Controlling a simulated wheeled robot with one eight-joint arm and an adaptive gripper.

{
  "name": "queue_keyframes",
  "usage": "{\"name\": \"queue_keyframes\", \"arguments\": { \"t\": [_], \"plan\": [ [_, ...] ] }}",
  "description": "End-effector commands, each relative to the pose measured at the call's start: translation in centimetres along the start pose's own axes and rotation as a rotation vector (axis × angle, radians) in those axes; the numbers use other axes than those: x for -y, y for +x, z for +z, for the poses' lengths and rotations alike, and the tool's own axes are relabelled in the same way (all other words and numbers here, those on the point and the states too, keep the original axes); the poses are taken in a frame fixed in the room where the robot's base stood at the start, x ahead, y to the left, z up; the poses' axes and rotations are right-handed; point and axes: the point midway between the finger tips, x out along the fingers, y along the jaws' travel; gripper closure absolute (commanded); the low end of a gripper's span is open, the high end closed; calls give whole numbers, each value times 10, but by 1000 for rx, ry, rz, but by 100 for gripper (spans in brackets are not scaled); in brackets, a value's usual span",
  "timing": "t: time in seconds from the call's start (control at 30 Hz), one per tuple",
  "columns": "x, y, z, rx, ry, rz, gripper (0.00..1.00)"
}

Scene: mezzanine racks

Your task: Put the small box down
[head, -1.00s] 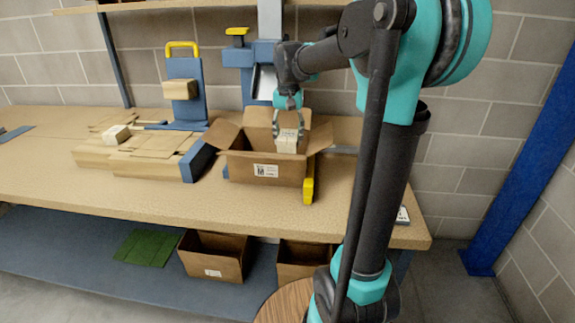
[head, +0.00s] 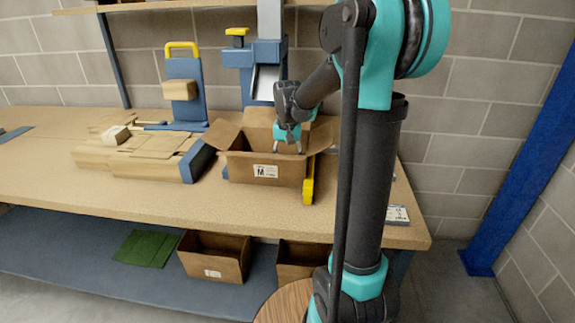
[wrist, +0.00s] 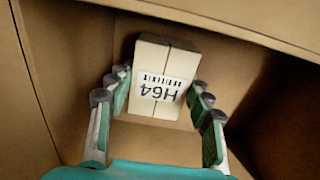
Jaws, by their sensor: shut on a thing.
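The small box (wrist: 164,76) is pale cream, with a white label reading H64 and a barcode. In the wrist view it sits between the fingers of my gripper (wrist: 156,92), which is shut on it. In the head view my gripper (head: 287,142) reaches down into an open cardboard carton (head: 238,167) on the bench, and the carton's front wall hides the small box. The carton's inner walls surround the box in the wrist view. I cannot tell whether the box touches the carton's floor.
The carton's flaps stand open around my gripper. A blue and yellow device (head: 183,95) and stacked flat cardboard (head: 150,150) lie to the left on the wooden bench (head: 120,205). Another open carton (head: 214,258) stands on the lower shelf. The bench front is mostly clear.

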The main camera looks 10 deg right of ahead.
Motion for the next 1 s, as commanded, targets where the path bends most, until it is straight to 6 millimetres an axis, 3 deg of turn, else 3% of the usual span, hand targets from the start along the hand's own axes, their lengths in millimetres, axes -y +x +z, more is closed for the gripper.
{"name": "queue_keyframes", "arguments": {
  "t": [0.13, 0.17, 0.23, 0.63, 0.77, 1.0],
  "plan": [
    [0, 2, 0, 0, 0, 0, 79],
    [0, 2, 0, 0, 0, 0, 47],
    [0, 2, 0, 0, 0, 0, 40],
    [0, -5, 0, 0, 0, 0, 40],
    [0, -23, 0, 0, 0, 0, 40],
    [0, -71, 0, 0, 0, 0, 40]
  ]
}}
